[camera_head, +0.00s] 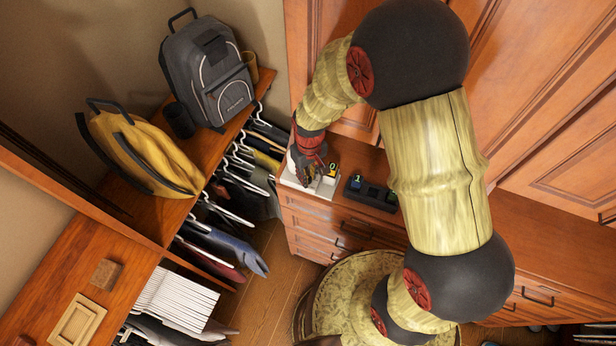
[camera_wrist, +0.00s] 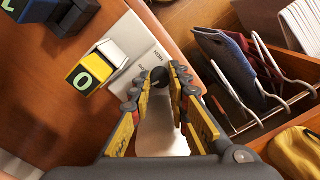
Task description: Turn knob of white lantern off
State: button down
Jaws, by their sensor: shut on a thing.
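The white lantern (camera_head: 325,187) sits at the left end of the wooden cabinet top. In the wrist view its pale face (camera_wrist: 138,45) shows small printed lettering, too blurred to read fully. A dark round knob (camera_wrist: 160,76) stands out from it. My gripper (camera_wrist: 158,88) has its two fingertips on either side of the knob, closed on it. In the head view my gripper (camera_head: 312,174) is over the lantern and hides much of it. A yellow and black block marked "0" (camera_wrist: 88,72) is beside the knob; it also shows in the head view (camera_head: 333,170).
A dark unit with a "1" block (camera_head: 370,194) stands just right of the lantern. Hanging clothes (camera_head: 235,190) are to the left. A grey backpack (camera_head: 215,75) and a yellow bag (camera_head: 145,155) rest on the shelf. Cabinet doors rise behind.

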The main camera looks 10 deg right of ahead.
jog(key=shift+n+b, duration=0.35)
jog(key=shift+n, duration=0.55)
jog(key=c, duration=1.7)
grip_release()
jog(key=shift+o, duration=0.2)
notch_tip(320, 180, up, 12)
jog(key=shift+d, duration=0.1)
